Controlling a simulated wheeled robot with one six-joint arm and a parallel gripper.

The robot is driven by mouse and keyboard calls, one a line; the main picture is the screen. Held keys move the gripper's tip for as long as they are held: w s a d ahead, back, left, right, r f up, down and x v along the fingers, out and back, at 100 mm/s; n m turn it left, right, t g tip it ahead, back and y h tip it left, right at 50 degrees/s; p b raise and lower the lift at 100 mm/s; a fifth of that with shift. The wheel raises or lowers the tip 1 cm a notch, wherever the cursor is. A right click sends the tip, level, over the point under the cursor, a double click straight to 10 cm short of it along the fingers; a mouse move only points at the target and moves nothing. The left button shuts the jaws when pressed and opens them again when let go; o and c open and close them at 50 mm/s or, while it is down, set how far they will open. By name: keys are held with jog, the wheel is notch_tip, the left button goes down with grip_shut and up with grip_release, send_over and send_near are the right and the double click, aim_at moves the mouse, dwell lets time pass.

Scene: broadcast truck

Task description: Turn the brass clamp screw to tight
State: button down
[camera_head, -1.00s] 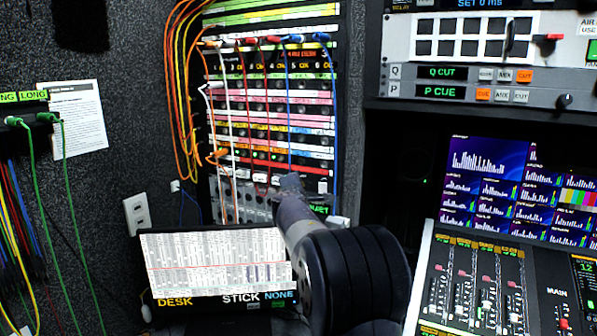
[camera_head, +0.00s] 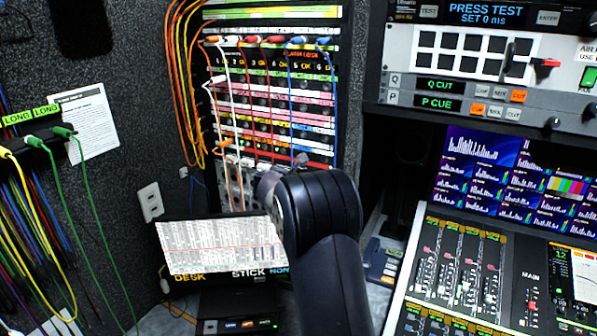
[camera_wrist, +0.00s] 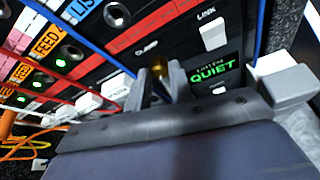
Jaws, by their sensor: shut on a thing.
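In the wrist view a small brass clamp screw (camera_wrist: 158,65) shows low on the black patch panel, left of a green "QUIET" display (camera_wrist: 212,72). My gripper (camera_wrist: 158,82) has its two grey fingers on either side of the brass piece and is shut on it. The fingers partly hide the screw, and I cannot read how far it is turned. In the head view my arm covers the screw and most of the gripper at the lower part of the cable-filled rack (camera_head: 272,85).
A desk screen (camera_head: 220,245) stands left of my arm. A mixing console (camera_head: 460,275) and a meter screen (camera_head: 510,175) are at right. Patch cables (camera_wrist: 95,82) hang close to the left of the gripper. A white button (camera_wrist: 212,28) is nearby.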

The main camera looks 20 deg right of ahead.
jog(key=n, duration=0.1)
jog(key=n+g+h, duration=0.1)
jog(key=n+g, duration=0.1)
jog(key=shift+w+a+n+h, duration=0.2)
jog(key=shift+w+n+h, duration=0.05)
jog(key=shift+n+h, duration=0.15)
dwell(0.4)
jog(key=c, duration=1.3)
grip_release()
jog(key=shift+o, duration=0.2)
jog(key=b+v, duration=0.2)
jog(key=v, duration=0.8)
jog(key=shift+a+b, duration=0.3)
jog(key=shift+b, duration=0.1)
jog(key=shift+s+r, duration=0.1)
jog(key=shift+r, duration=0.05)
